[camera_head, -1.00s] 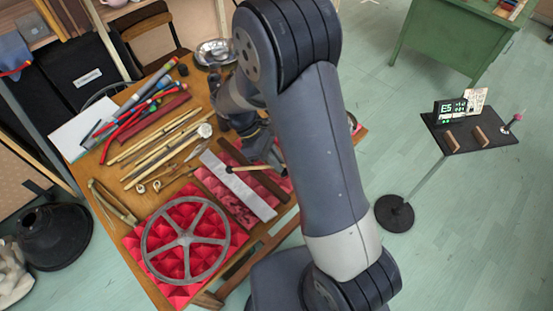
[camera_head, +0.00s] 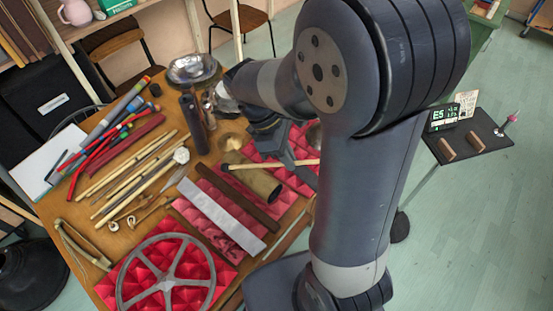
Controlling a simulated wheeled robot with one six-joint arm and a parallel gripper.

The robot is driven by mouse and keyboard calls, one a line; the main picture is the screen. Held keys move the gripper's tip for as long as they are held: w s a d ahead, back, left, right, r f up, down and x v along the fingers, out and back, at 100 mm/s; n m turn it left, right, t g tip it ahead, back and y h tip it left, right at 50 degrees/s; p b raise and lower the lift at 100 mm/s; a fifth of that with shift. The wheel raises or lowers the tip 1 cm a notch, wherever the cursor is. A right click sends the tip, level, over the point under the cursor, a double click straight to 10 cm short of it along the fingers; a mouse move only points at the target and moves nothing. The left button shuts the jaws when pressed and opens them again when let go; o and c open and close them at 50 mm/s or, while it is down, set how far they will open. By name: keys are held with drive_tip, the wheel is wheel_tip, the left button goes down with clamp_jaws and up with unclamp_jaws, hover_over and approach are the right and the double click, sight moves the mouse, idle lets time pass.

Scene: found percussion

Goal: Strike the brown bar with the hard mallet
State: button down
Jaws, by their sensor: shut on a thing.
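The brown bar (camera_head: 240,200) lies on red bumpy foam, parallel to a pale grey metal bar (camera_head: 213,212) on its left. My gripper (camera_head: 287,161) is shut on the pale wooden handle of a mallet (camera_head: 246,166). The handle lies nearly level across the picture. My arm hides part of the table's right side.
An olive-brown cylinder (camera_head: 262,184) is just below the mallet handle. A spoked metal wheel (camera_head: 168,277) lies on red foam in front. Several sticks (camera_head: 130,172), dark bottles (camera_head: 194,122) and a metal bowl (camera_head: 192,68) crowd the table. A black stand (camera_head: 477,137) is at right.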

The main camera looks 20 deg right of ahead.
sight(281, 165)
drive_tip(key=shift+d+r, duration=0.15)
drive_tip(key=shift+d, duration=0.05)
drive_tip(key=shift+r+p, duration=0.1)
drive_tip(key=shift+p, duration=0.25)
wheel_tip(281, 165, down, 5)
drive_tip(key=b, duration=0.3)
idle(0.3)
wheel_tip(281, 165, down, 6)
drive_tip(key=w+a+h+b, duration=0.1)
drive_tip(key=a+h+b, duration=0.1)
drive_tip(key=b, duration=0.1)
drive_tip(key=shift+g, duration=0.4)
wheel_tip(281, 165, up, 7)
drive_tip(key=p, duration=0.5)
drive_tip(key=shift+s+d+p, duration=0.1)
drive_tip(key=shift+p, duration=0.25)
drive_tip(key=shift+f, duration=0.25)
